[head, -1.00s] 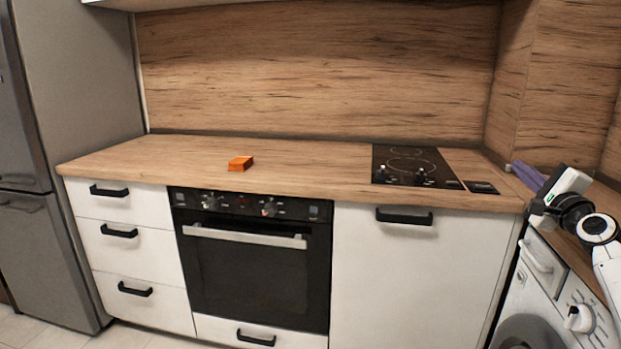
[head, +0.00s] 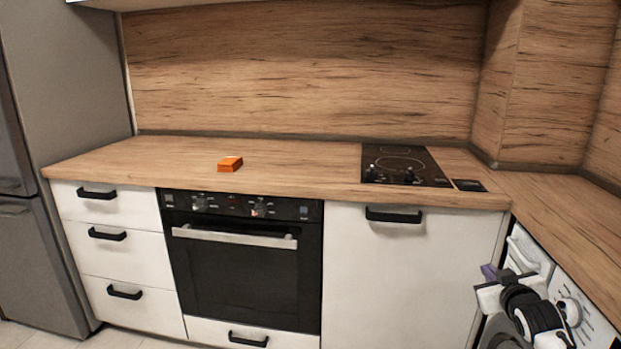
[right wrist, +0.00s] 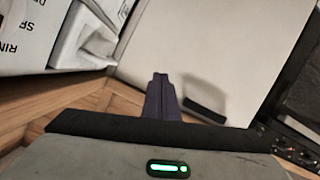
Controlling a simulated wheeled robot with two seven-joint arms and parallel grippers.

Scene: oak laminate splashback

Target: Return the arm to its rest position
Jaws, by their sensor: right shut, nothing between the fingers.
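My right gripper (head: 490,272) is low at the right of the head view, in front of the washing machine and below the worktop's edge. Its dark purple fingers are shut together with nothing between them, as the right wrist view (right wrist: 161,80) also shows. My right arm comes in from the bottom right. My left gripper is in neither view.
An orange box (head: 230,163) lies on the wooden worktop (head: 300,170). A black hob (head: 405,165) is set in at the right. Below are an oven (head: 240,260), a white cabinet door (head: 400,270), and the washing machine (head: 590,322). Open worktop surrounds the box.

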